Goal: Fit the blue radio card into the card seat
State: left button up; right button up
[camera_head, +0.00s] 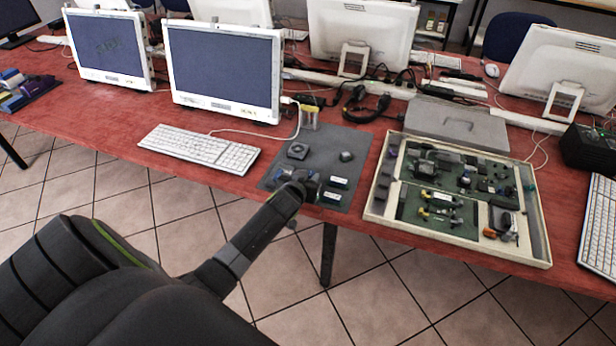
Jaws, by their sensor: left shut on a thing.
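My left gripper (303,182) reaches in from the lower left over the grey mat (270,184) on the red table. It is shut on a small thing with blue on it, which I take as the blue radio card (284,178). Most of it is hidden by the fingers. A shallow cream tray (377,190) to the right holds green boards (420,205) with several dark parts. I cannot tell the card seat from the other parts at this size. My right gripper is not in view.
On the mat are a square black fan-like part (298,150), a small grey block (346,156) and two dark modules with white labels (338,181) (331,197). A keyboard (200,148) lies left of the mat. A grey closed case (456,124) stands behind the tray.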

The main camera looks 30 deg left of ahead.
pick_arm(q)
jog(key=shift+f, duration=0.2)
jog(key=o, duration=0.9)
jog(key=shift+o, duration=0.2)
jog(key=shift+b, duration=0.3)
jog(key=v, duration=1.7)
jog(key=shift+d+r, duration=0.25)
jog(key=shift+r, duration=0.1)
